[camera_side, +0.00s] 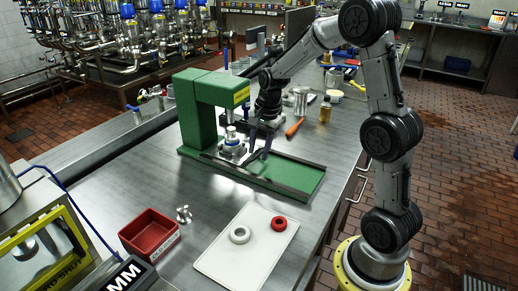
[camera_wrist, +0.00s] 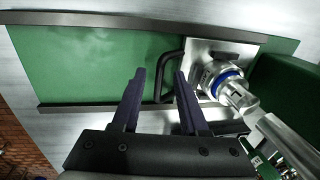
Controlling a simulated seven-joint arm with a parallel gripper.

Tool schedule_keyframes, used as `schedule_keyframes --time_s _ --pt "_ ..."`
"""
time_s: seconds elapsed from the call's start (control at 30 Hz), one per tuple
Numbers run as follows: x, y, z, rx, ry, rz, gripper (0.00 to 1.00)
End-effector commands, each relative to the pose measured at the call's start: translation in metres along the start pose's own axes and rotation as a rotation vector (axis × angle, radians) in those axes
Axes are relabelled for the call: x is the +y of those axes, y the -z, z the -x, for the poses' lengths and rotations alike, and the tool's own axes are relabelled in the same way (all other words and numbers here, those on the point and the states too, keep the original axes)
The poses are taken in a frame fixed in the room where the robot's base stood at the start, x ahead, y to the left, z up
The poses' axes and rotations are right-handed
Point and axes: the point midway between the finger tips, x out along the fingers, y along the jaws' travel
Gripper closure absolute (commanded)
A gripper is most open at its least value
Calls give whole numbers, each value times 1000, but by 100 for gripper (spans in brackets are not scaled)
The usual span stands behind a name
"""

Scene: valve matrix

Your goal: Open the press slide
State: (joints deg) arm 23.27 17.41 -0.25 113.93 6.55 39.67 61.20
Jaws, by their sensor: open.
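The green press (camera_side: 205,113) stands on the steel bench, with its flat green bed (camera_side: 285,174) reaching out to the right. The press slide is a silver plate (camera_wrist: 215,48) with a black U-shaped handle (camera_wrist: 159,82). It sits at the press end of the bed and carries a metal fitting with a blue ring (camera_wrist: 222,82); the fitting also shows under the press head in the side view (camera_side: 233,146). My gripper (camera_wrist: 159,72) is open and points down over the bed. In the wrist view its fingers lie either side of the handle bar; I cannot tell whether they touch it.
Dark rails (camera_wrist: 90,107) edge the bed, and its outer part is clear. A red bin (camera_side: 150,234) and a white board (camera_side: 245,248) with a white ring and a red ring are in front. An orange-handled tool (camera_side: 295,127) and a bottle (camera_side: 325,110) stand behind.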

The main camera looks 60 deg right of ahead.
Motion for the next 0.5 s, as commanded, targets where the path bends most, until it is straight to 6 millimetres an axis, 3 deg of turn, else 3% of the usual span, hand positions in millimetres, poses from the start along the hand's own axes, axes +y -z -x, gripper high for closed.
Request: schedule_keyframes --time_s 0.23,0.47,0.5 --pt "0 0 0 0 0 0 58" --pt "0 0 0 0 0 0 100" --pt "0 0 0 0 0 0 100"
